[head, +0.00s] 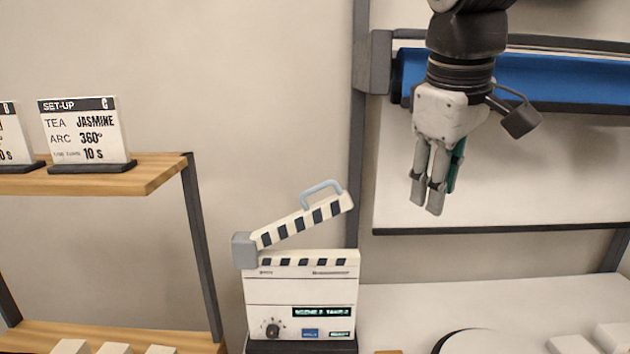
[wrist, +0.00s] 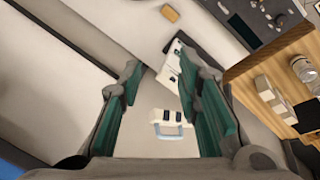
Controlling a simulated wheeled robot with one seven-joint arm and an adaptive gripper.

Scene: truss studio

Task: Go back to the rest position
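My gripper (head: 428,195) hangs in the upper right of the head view, fingers pointing down, in front of a white panel. Its fingers stand apart with nothing held between them, as the wrist view also shows (wrist: 158,80). The clapperboard-like device (head: 302,290) stands below and to the left of my gripper, apart from it. Its striped stick (head: 300,222) is raised at a slant and carries a light blue handle (head: 321,187). In the wrist view the handle (wrist: 171,134) shows between and beyond my fingers.
A wooden shelf (head: 150,175) at left holds set-up cards (head: 84,135). A blue roll (head: 560,78) is mounted behind my gripper. A white round object (head: 487,343) and white blocks (head: 572,345) sit on the white table (head: 420,305) at lower right. Air around my gripper looks clear.

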